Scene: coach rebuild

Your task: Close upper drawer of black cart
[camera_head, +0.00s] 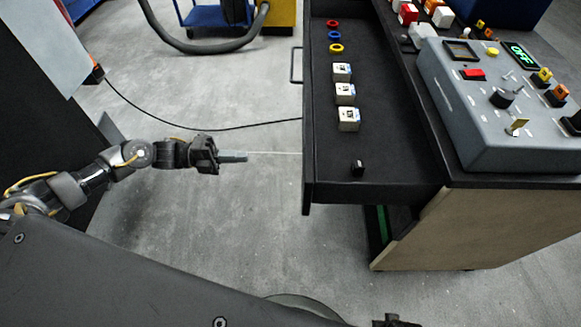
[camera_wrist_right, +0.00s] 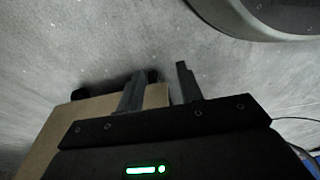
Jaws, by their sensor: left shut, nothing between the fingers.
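The black cart (camera_head: 500,181) stands at the right in the head view. Its upper drawer (camera_head: 385,150) is pulled out to the left, with its front panel (camera_head: 308,150) facing my left arm and a handle (camera_head: 296,65) on the outer side. My left gripper (camera_head: 240,156) is shut and empty, left of the drawer front and apart from it, pointing at it. My right gripper (camera_wrist_right: 158,82) shows in the right wrist view with its two fingers apart, nothing visible between them, low over the floor near the cart's wooden side panel (camera_wrist_right: 88,112).
The drawer holds red (camera_head: 332,22), blue (camera_head: 334,35) and yellow (camera_head: 336,48) rings, white boxes (camera_head: 345,94) and a small black item (camera_head: 358,168). A grey control box (camera_head: 490,110) sits on the cart. A black cable (camera_head: 220,130) crosses the floor. Floor left of the drawer is mostly clear.

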